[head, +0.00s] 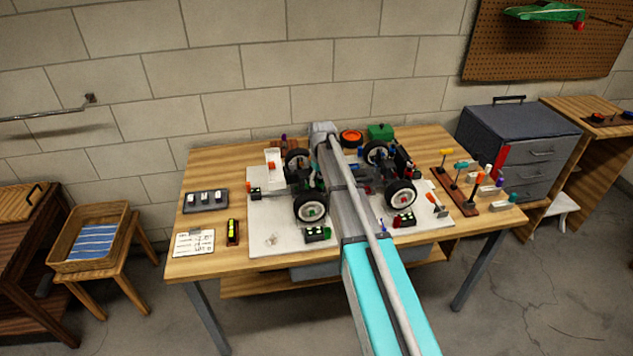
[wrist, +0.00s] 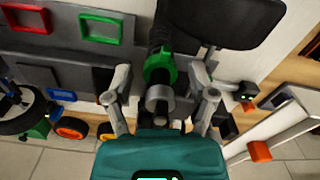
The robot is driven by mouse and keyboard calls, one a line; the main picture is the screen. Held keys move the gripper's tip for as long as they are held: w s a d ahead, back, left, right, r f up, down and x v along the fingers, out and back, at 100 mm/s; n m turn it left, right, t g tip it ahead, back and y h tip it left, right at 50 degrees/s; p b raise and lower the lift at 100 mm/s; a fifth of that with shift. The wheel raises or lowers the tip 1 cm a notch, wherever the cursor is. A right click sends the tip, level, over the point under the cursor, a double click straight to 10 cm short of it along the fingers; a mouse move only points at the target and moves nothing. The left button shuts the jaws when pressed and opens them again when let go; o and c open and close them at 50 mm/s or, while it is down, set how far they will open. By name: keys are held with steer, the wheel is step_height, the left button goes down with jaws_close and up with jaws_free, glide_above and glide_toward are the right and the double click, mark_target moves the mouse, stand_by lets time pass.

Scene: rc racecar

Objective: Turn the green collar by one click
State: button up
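The green collar (wrist: 161,68) sits around a dark, ribbed shock-like cylinder in the wrist view, with a grey ring just below it in the picture. My gripper (wrist: 161,82) is open, with one finger left and one right of the cylinder. Gaps show on both sides, so neither finger appears to touch the collar. The racecar (head: 345,185) with its black wheels stands on a pale mat (head: 270,225) on the bench in the head view. My arm crosses over the car's middle there and hides part of it. I cannot make out the collar or my fingertips clearly in the head view.
A tool rack (head: 458,192) with coloured handles stands right of the car. A red-framed slot (wrist: 28,18) and a green-framed slot (wrist: 103,28) lie left of the collar. A dark panel (wrist: 225,22) is close at upper right.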

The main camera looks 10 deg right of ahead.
jaws_close()
steer(key=shift+a, duration=0.6)
steer(key=shift+d, duration=0.65)
steer(key=shift+m, duration=0.5)
steer(key=m, duration=0.3)
steer(key=shift+w+a+m, duration=0.1)
steer(key=shift+m, duration=0.2)
steer(key=m, duration=0.4)
steer(key=shift+a+m, duration=0.1)
steer(key=shift+m, duration=0.3)
